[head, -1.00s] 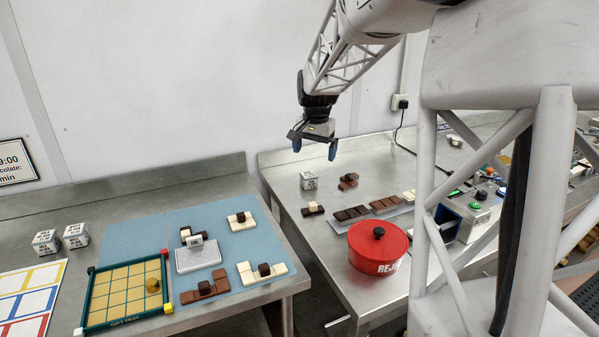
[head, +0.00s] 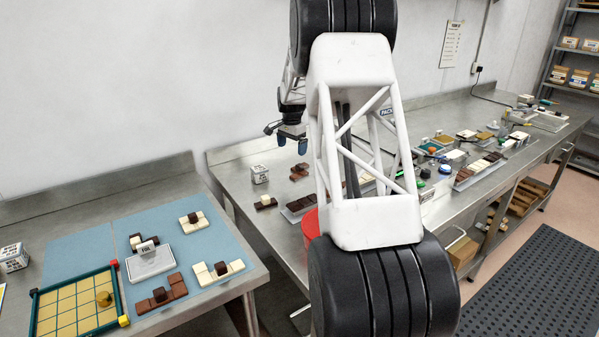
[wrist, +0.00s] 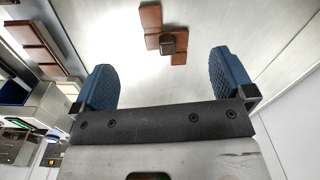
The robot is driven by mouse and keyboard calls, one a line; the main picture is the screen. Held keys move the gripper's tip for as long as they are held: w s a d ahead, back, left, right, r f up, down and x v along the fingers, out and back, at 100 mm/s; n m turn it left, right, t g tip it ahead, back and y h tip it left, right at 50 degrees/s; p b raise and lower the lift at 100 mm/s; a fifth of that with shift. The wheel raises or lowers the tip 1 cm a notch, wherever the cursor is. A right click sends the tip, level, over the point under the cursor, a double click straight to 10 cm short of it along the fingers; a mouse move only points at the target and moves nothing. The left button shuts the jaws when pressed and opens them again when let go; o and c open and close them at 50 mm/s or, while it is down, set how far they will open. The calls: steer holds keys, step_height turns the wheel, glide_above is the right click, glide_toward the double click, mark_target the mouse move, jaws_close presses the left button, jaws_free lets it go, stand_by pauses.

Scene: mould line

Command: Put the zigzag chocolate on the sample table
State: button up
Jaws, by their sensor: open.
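The zigzag chocolate (head: 299,171) is a milk-brown stepped piece with a dark cube on it. It lies on the steel table at the back, behind a row of other chocolates. In the wrist view the zigzag chocolate (wrist: 151,22) lies ahead of my fingertips, roughly between their lines. My gripper (head: 292,144) hangs above it, with blue fingers apart and nothing between them. The open fingers also frame the wrist view (wrist: 160,75). The left steel table (head: 215,300) carries blue mats with several chocolates; no label shows which table is the sample table.
A white lettered cube (head: 259,174) and a white-and-dark chocolate (head: 266,202) stand left of the zigzag one. A red pot (head: 310,226) is mostly hidden behind my arm. A gap separates the two tables. A board with yellow squares (head: 70,308) lies front left.

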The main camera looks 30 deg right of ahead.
steer(key=m, duration=0.1)
glide_above(300, 165)
steer(key=f, duration=0.1)
steer(key=w+f, duration=0.1)
steer(key=f, duration=0.1)
steer(key=shift+f, duration=0.25)
steer(key=shift+s+f, duration=0.1)
steer(key=shift+f, duration=1.2)
steer(key=shift+s+f, duration=0.2)
steer(key=shift+f, duration=2.4)
steer(key=c, duration=0.9)
steer(key=shift+c, duration=0.2)
